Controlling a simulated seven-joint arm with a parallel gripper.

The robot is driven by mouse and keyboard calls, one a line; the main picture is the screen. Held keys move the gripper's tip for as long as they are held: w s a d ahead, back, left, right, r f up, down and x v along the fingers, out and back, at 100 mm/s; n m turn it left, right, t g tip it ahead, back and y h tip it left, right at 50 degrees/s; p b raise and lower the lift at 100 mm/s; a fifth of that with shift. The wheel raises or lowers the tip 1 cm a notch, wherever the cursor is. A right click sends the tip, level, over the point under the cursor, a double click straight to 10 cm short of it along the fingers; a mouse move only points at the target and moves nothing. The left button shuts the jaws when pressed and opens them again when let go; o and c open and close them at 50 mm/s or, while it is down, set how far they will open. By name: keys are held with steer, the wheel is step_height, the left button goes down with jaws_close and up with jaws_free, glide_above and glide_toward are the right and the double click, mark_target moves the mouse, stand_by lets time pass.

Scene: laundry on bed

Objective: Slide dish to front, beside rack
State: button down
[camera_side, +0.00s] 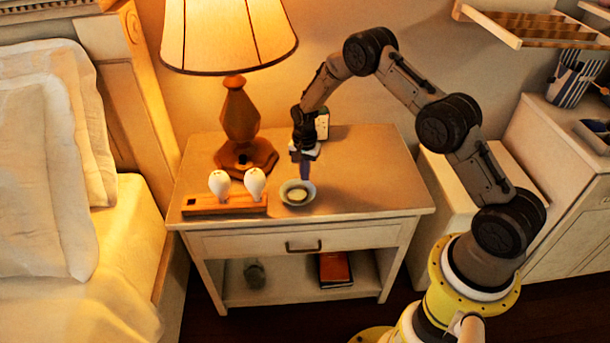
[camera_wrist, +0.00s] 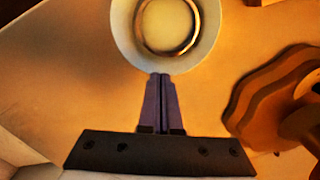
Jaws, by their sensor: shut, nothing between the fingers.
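The dish (camera_side: 298,192) is a small pale round bowl on the nightstand top, near its front edge and just right of the rack. In the wrist view the dish (camera_wrist: 165,62) is at the top centre, with a ring-like round shape inside it. The rack (camera_side: 224,205) is a low wooden bar holding two white bulbs. My gripper (camera_side: 305,178) points down right behind the dish. In the wrist view my gripper (camera_wrist: 161,76) has its fingers together and empty, with the tips at the dish's rim. I cannot tell whether they touch it.
A lamp (camera_side: 240,110) with a wide wooden base stands behind the rack. A small boxy object (camera_side: 322,125) stands at the back, behind my gripper. The right part of the nightstand top (camera_side: 375,185) is clear. A bed (camera_side: 110,250) is to the left.

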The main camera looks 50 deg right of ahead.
steer(key=s+a+r+n+t, duration=0.1)
steer(key=a+r+t, duration=0.1)
steer(key=r, duration=1.4)
steer(key=s+a+r+t, duration=0.1)
steer(key=a+r+t, duration=0.1)
steer(key=r, duration=1.3)
steer(key=s+a+r+n+t, duration=0.1)
steer(key=s+a+r+n, duration=0.2)
steer(key=s+r, duration=0.55)
steer(key=s+a+r+n+t, duration=0.2)
steer(key=s+r+n, duration=0.1)
steer(key=s, duration=1)
steer(key=s+f+n+g, duration=0.1)
steer(key=s+f+n, duration=0.6)
steer(key=s, duration=0.4)
steer(key=shift+a, duration=0.4)
